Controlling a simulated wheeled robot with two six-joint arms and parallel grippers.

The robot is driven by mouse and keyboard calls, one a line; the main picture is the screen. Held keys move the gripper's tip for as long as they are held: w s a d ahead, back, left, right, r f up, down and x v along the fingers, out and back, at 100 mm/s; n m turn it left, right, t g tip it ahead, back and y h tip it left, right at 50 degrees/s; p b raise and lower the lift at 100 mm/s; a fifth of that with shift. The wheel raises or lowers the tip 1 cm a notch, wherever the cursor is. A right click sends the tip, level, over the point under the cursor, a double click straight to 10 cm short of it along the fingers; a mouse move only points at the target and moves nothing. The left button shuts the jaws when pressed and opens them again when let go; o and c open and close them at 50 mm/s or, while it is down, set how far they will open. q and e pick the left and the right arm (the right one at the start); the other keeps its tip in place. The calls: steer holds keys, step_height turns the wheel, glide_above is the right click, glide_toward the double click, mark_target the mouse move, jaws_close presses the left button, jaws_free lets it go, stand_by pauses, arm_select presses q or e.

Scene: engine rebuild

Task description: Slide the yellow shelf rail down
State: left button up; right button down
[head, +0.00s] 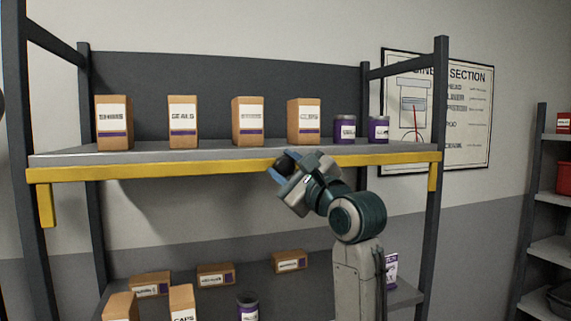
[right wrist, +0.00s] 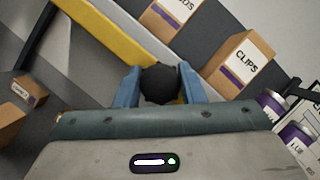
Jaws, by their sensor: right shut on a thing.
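The yellow shelf rail (head: 150,172) runs level along the front edge of the upper shelf, with a short piece hanging down at each end. In the right wrist view the rail (right wrist: 95,35) runs slantwise from the upper left. My right gripper (head: 279,170) is at the rail, right of its middle. In the right wrist view its blue fingers (right wrist: 160,92) are shut on a dark round knob (right wrist: 159,80) in front of the rail. The knob is partly hidden in the head view. My left gripper is not in view.
The upper shelf (head: 215,149) holds several cartons and two purple cans (head: 345,129) close behind the rail. The lower shelf (head: 405,294) holds more cartons and a can (head: 247,307). Dark posts (head: 436,110) stand at both ends. Another rack (head: 530,200) is far right.

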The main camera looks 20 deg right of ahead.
steer(key=c, duration=1.1)
jaws_free()
steer(key=shift+f, duration=0.35)
steer(key=shift+o, duration=0.9)
steer(key=shift+r, duration=0.1)
steer(key=b+v, duration=0.4)
steer(key=v, duration=0.6)
steer(key=shift+s, duration=0.4)
steer(key=shift+d, duration=0.1)
